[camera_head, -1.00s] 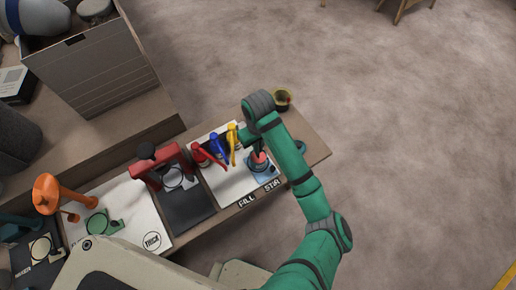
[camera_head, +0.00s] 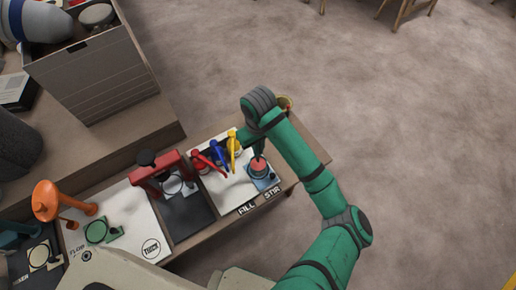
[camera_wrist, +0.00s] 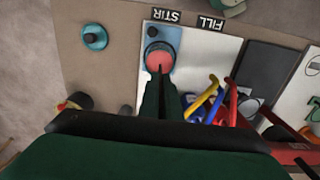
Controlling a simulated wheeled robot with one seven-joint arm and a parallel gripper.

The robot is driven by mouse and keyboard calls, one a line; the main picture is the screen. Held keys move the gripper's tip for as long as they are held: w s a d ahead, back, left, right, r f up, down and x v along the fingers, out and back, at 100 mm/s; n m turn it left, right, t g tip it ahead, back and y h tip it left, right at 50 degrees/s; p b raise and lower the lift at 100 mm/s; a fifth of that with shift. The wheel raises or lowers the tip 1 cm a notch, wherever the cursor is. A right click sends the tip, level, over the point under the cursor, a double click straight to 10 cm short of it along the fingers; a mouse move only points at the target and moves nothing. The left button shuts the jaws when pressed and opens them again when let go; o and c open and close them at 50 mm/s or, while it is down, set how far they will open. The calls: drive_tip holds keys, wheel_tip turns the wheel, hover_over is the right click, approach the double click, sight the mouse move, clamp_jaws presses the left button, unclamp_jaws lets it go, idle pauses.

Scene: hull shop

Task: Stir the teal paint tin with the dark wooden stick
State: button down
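A tin with coral-red contents (camera_head: 258,168) stands on the blue pad at the STIR label, at the right end of the white board. It also shows in the wrist view (camera_wrist: 160,61). I cannot clearly tell the colour of its wall. My gripper (camera_wrist: 162,92) points down at this tin, its dark fingers close together. A thin dark stick (camera_wrist: 160,70) extends from between them over the coral surface; I cannot tell how deep its tip is. A small round teal item with a knob (camera_wrist: 94,37) sits apart on the bench.
Yellow (camera_head: 232,148), blue (camera_head: 218,154) and red (camera_head: 203,160) handled items stand beside the tin. A dark cup (camera_wrist: 76,101) stands near the bench edge. A red press-like device (camera_head: 160,172) and an orange one (camera_head: 48,200) are farther left.

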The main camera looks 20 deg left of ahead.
drive_tip(key=shift+r, duration=2.5)
